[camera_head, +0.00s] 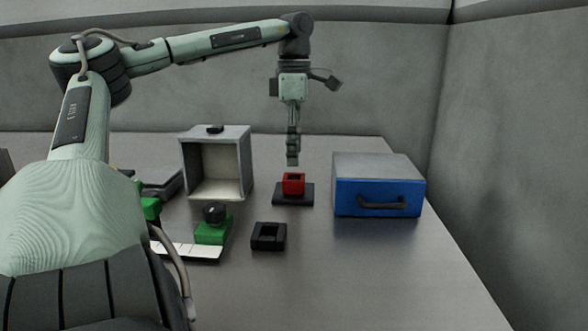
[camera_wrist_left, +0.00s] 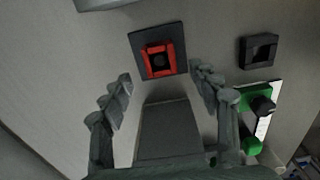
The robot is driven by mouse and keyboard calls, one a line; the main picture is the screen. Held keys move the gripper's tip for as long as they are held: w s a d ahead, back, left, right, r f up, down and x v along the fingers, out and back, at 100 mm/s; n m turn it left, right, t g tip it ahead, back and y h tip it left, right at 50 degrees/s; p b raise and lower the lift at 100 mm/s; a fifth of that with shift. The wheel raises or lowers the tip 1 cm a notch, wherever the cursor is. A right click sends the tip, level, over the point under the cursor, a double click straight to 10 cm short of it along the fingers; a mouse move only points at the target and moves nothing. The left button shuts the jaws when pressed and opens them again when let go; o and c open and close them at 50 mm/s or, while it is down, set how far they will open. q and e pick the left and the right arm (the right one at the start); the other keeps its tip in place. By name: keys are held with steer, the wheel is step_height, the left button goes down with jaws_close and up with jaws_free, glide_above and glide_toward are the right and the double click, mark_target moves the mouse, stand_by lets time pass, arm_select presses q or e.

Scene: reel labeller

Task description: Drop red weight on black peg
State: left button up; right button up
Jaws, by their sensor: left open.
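The red weight (camera_head: 293,184) is a small square block with an opening in its top. It sits on the dark square base (camera_head: 280,195). In the left wrist view the red weight (camera_wrist_left: 149,50) surrounds a dark middle and rests on the dark plate (camera_wrist_left: 137,39); I cannot tell whether the dark middle is the black peg. My left gripper (camera_head: 292,163) points down just above the red weight, apart from it. In the left wrist view its fingers (camera_wrist_left: 162,85) are spread and empty. My right gripper is not in view.
A black square ring (camera_head: 257,240) lies in front of the base. A green block with a dark knob (camera_head: 213,232) and a white strip (camera_head: 185,250) are to the left. An open grey box (camera_head: 245,163) stands behind; a blue-fronted drawer box (camera_head: 350,195) stands right.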

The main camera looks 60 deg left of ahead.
arm_select(q)
step_height(320, 180, up, 5)
steer(key=shift+r, duration=0.2)
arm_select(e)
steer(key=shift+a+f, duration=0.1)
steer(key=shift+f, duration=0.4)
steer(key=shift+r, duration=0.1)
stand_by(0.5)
arm_select(q)
steer(key=shift+c, duration=0.3)
